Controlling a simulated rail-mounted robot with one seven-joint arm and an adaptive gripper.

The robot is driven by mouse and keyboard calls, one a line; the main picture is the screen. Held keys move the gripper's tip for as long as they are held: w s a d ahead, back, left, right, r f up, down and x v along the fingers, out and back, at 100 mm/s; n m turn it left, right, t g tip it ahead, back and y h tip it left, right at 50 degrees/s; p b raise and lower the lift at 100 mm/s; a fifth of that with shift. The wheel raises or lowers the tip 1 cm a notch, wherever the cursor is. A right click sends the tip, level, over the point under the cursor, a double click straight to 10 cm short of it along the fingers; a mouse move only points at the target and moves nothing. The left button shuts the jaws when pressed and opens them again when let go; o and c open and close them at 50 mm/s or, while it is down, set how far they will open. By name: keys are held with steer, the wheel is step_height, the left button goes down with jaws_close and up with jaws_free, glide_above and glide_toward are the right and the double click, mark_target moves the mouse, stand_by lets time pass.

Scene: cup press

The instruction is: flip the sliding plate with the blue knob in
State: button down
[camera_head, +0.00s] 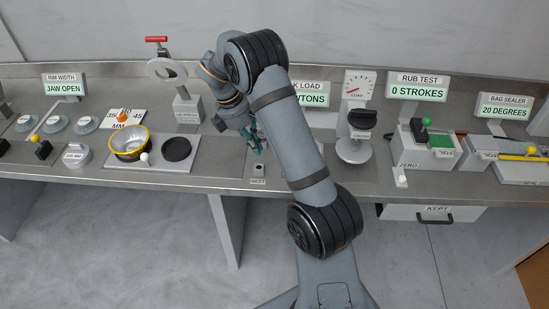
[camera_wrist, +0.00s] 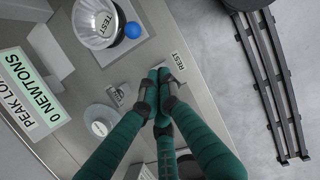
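The blue knob (camera_wrist: 132,30) shows as a small ball in the wrist view, at the right side of a pale cup-like vessel (camera_wrist: 98,20) labelled TEST. The plate under it is only partly in frame, so I cannot tell how far it is slid. In the head view my arm hides this spot. My gripper (camera_wrist: 159,88) has teal fingers, and their tips are together with nothing seen between them. They are below and right of the knob in the wrist view, apart from it. In the head view my gripper (camera_head: 256,146) is above the small REST block (camera_head: 258,171).
The peak load display (camera_wrist: 27,95) reads 0 NEWTONS. A black knob press with a dial (camera_head: 359,85) stands right of my arm in the head view. A yellow-rimmed bowl (camera_head: 130,142) and white ball sit left. The bench front edge is close to my gripper.

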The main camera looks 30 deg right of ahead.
steer(key=d+f, duration=0.1)
steer(key=f, duration=0.1)
steer(key=s+d+f+p, duration=0.1)
steer(key=d+f, duration=0.1)
steer(key=s+d+f+p, duration=0.1)
steer(key=d+f, duration=0.1)
steer(key=shift+f, duration=0.15)
steer(key=shift+d+f, duration=0.15)
